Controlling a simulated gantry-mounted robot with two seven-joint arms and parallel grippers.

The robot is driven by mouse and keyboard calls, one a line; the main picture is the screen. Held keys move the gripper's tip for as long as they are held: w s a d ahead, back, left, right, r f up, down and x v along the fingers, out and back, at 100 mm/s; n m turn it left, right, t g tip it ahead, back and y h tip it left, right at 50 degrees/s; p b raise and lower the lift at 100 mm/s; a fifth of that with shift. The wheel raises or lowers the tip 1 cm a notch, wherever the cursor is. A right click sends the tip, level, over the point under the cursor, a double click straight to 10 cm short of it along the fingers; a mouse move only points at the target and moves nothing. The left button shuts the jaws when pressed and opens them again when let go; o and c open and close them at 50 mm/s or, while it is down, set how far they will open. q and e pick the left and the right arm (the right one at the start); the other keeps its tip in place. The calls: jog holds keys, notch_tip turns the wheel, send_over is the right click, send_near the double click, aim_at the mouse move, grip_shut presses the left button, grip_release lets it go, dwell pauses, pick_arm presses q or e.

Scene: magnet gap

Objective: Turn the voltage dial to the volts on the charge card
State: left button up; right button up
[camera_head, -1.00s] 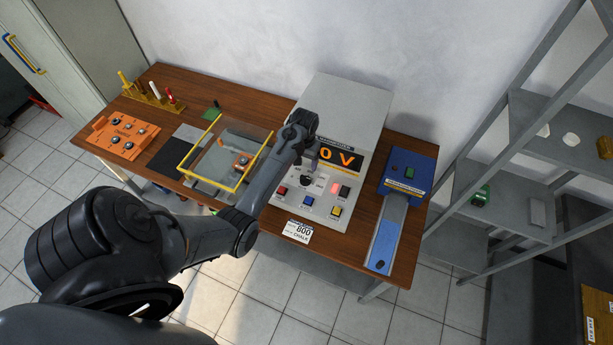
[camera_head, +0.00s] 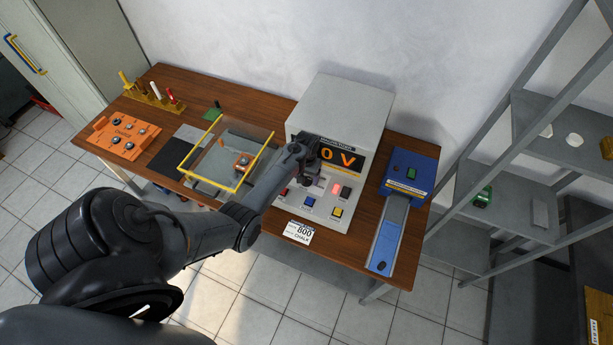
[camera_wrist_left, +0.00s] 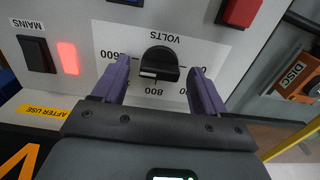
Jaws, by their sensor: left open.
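The voltage dial is a black knob (camera_wrist_left: 160,65) on a white plate marked VOLTS, seen upside down in the left wrist view. Readable scale marks include 800 and 0. My left gripper (camera_wrist_left: 159,68) is open, its two purple fingers on either side of the knob with visible gaps. In the head view the left gripper (camera_head: 306,172) is over the power supply's front panel and hides the dial. The charge card (camera_head: 299,232) at the table's front edge reads 800 and CHALK. The orange display (camera_head: 340,158) shows 0 V, its left part partly covered.
The grey power supply (camera_head: 345,105) stands at the back, with a lit red lamp beside the MAINS switch (camera_wrist_left: 35,53). A yellow-framed clear cover (camera_head: 215,160) is left of it, and a blue unit with a rail (camera_head: 390,240) is right.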

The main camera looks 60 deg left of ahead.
pick_arm(q)
jog(key=c, duration=1.1)
jog(key=shift+o, duration=0.2)
